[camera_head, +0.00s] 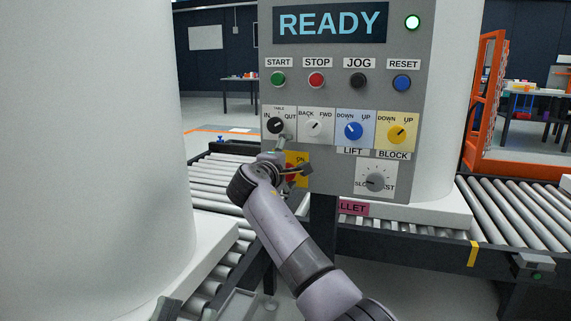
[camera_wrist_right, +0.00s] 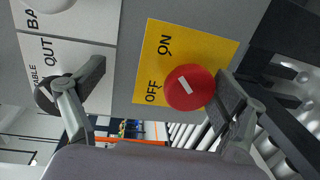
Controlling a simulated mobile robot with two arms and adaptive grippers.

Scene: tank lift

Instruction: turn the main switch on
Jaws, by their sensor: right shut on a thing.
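The main switch is a red round knob (camera_wrist_right: 189,87) with a white mark on a yellow plate (camera_wrist_right: 208,40) lettered ON and OFF. In the head view the plate (camera_head: 303,156) sits low on the grey panel, and the knob is largely hidden by my gripper. One fingertip lies against the knob; contact of the other cannot be made out. The white mark slants between the lettering; its exact setting is unclear.
The black table IN/OUT knob (camera_head: 275,125) is close to one finger. BACK/FWD (camera_head: 313,128), blue (camera_head: 353,131) and yellow (camera_head: 396,134) selectors sit alongside. Roller conveyors (camera_head: 520,220) flank the panel.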

